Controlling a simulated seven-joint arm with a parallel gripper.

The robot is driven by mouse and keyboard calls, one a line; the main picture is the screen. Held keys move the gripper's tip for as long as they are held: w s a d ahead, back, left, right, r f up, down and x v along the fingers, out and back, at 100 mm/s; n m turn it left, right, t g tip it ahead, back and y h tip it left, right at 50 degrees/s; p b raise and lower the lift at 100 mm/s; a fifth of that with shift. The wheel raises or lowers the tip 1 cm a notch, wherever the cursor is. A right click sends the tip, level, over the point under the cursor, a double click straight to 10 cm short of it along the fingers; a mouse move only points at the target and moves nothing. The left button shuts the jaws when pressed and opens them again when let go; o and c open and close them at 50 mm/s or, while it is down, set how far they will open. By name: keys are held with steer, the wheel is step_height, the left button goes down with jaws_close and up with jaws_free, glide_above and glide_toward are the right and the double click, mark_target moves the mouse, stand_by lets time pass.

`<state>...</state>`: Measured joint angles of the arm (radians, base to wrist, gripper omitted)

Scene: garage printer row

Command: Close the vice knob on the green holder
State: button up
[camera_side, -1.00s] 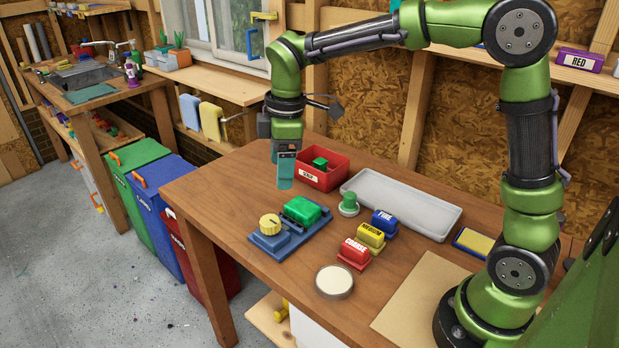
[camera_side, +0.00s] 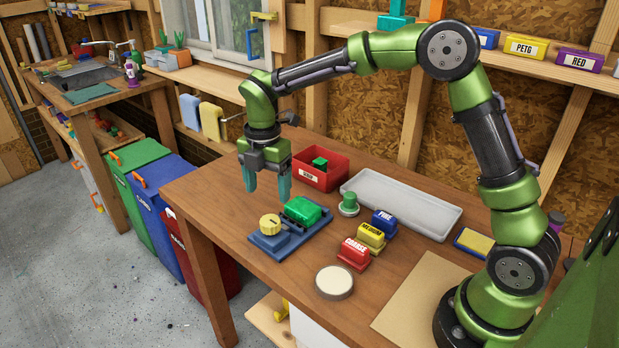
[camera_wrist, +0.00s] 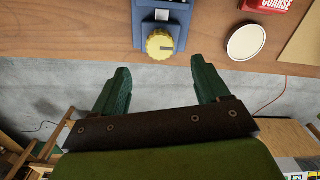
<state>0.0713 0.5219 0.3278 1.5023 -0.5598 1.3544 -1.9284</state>
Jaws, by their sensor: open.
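The vice (camera_side: 286,240) is a blue base near the table's front-left edge, with a round yellow knob (camera_side: 270,224) on its left end. A green block (camera_side: 303,209) sits at the vice's right end. In the wrist view the yellow knob (camera_wrist: 160,43) shows at top centre with the near part of the blue vice (camera_wrist: 162,16). My gripper (camera_side: 267,190) is open and empty, pointing down above and behind the knob in the side view. In the wrist view its green fingers (camera_wrist: 158,78) are spread apart, with the knob beyond their tips, between them.
A red bin (camera_side: 320,178) and a grey tray (camera_side: 402,203) stand behind. A green-topped round piece (camera_side: 349,203) and blocks labelled FINE (camera_side: 384,222), MEDIUM (camera_side: 371,237) and COARSE (camera_side: 354,253) stand to the right. A round white disc (camera_side: 334,281) lies in front.

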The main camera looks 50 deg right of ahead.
mark_target(270, 219)
step_height(270, 219, down, 9)
steer(key=shift+r, duration=0.15)
steer(key=c, duration=1)
steer(key=shift+c, duration=0.2)
